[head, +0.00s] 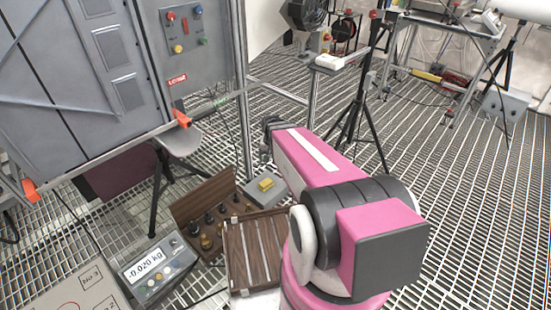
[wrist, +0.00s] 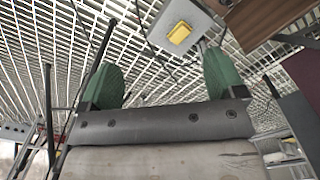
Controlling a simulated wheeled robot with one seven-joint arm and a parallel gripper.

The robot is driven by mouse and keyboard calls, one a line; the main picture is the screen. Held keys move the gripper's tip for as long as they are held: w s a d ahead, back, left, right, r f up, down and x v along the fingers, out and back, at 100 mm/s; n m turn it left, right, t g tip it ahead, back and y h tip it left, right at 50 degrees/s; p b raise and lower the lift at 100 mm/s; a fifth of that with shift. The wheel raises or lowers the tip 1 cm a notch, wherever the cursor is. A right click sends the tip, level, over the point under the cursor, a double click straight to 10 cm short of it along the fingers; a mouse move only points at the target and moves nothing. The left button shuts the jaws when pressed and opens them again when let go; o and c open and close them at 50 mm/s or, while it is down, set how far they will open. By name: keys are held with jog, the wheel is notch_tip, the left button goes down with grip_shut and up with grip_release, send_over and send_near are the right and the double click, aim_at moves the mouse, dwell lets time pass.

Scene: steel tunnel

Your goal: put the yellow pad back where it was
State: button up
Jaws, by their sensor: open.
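The yellow pad (head: 266,184) lies on top of a low light-grey block (head: 257,198) on the grated floor area, beyond the wooden boxes. In the wrist view the yellow pad (wrist: 180,33) shows near the top, on the pale grey surface (wrist: 172,14), with nothing gripping it. My gripper (wrist: 163,75) is open and empty, its two green fingers spread apart. The pad appears beyond the fingertips, between them in the picture but clear of both. In the head view my pink arm hides most of the gripper.
An open wooden case with dark weights (head: 207,220) and a slotted wooden tray (head: 254,252) stand close by the block. A scale display (head: 157,269) reads -0.020 kg. A grey cabinet (head: 85,80), an upright metal post (head: 240,110) and a black tripod (head: 357,115) stand around.

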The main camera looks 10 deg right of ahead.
jog(key=s+r+n, duration=0.2)
jog(key=s+r, duration=0.4)
jog(key=shift+s+n, duration=0.3)
jog(key=shift+s, duration=0.1)
jog(key=shift+f, duration=0.1)
